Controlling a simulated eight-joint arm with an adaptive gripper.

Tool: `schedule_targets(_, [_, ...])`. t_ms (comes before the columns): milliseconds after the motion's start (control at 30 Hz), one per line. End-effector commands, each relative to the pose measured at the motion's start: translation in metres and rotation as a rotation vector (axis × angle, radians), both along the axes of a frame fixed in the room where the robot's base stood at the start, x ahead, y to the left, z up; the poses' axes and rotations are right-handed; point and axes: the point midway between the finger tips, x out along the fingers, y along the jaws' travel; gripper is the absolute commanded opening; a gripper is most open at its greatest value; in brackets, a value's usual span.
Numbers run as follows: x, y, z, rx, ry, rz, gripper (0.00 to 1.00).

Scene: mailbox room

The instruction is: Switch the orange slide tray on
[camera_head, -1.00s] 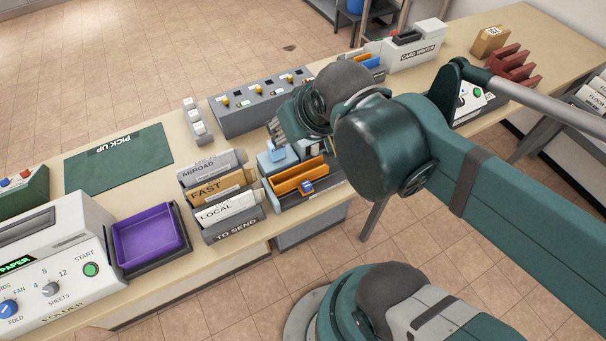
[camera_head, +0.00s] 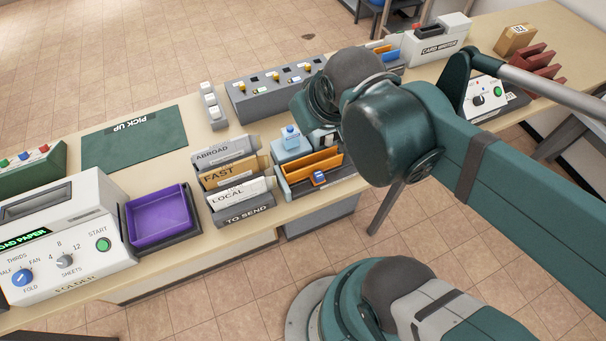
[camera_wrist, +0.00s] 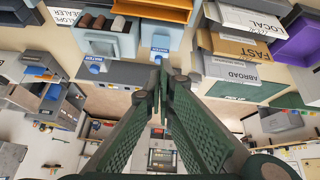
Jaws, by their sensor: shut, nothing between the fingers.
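The orange slide tray (camera_head: 316,160) sits in the front of a pale blue and grey machine (camera_head: 296,185) on the bench, with a small blue knob (camera_head: 319,178) at its front. In the wrist view the orange tray (camera_wrist: 158,10) is at the top edge, partly cut off, on a machine lettered as an envelope sealer. My gripper (camera_wrist: 160,82) is shut and empty, with its fingertips below the tray in that picture. In the head view my arm hides most of the gripper, behind the machine's right side.
A grey switch panel (camera_head: 268,97) lies behind. The bench's front edge is just ahead of the machine.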

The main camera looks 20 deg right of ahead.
Motion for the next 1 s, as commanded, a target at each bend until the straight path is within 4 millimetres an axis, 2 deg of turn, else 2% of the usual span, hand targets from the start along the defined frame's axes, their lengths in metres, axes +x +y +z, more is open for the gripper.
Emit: schedule_targets(1000, [-0.001,0.030,-0.065,-0.422,0.360,0.666,0.00])
